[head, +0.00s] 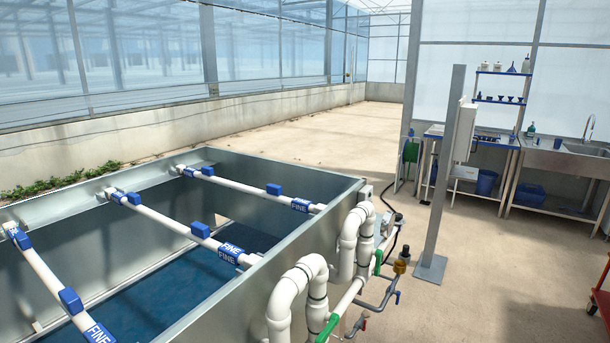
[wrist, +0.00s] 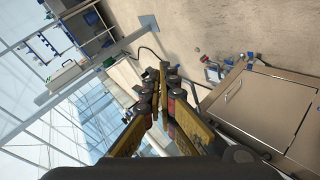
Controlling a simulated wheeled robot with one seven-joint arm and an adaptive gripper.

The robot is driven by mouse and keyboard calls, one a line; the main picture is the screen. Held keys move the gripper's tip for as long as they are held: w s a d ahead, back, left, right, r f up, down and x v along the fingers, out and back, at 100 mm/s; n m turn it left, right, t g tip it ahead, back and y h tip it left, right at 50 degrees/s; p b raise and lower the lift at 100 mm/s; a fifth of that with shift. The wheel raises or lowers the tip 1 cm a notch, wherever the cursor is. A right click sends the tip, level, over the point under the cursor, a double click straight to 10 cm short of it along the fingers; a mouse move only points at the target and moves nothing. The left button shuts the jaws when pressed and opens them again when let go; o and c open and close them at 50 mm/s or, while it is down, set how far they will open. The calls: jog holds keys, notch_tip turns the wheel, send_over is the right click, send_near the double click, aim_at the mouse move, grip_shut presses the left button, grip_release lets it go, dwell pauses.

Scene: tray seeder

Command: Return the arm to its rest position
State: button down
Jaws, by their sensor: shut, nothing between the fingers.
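My gripper (wrist: 160,72) shows in the wrist view, with its dark and yellow fingers brought together and nothing between them. It points out over the bare floor and touches nothing that I can see. In the head view neither my arm nor my gripper shows.
A metal tank (head: 290,246) with white pipes across it and dark blue water fills the front left of the head view. White plumbing (head: 352,240) runs along its right side. A grey post (head: 444,180) stands beyond. A bench (head: 476,140) and a sink (head: 565,160) stand against the wall. A cabinet (wrist: 262,105) shows in the wrist view. The floor behind the tank is clear.

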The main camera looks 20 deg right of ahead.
jog(key=s+a+r+m+g, duration=0.3)
jog(key=s+a+m+g, duration=0.4)
jog(key=m, duration=0.2)
jog(key=w+a+r+n+t+y, duration=0.1)
jog(key=a+r, duration=0.4)
jog(key=a, duration=0.6)
jog(key=w+a+r+n+t+y+p, duration=0.1)
jog(key=a+r+y, duration=0.2)
jog(key=a, duration=0.9)
jog(key=w+a+r+n+t+y+p, duration=0.1)
jog(key=a+r+y, duration=0.1)
jog(key=a+r, duration=0.6)
jog(key=a, duration=0.4)
jog(key=shift+w+a+y, duration=0.25)
jog(key=shift+w+y, duration=0.05)
jog(key=shift+w, duration=0.05)
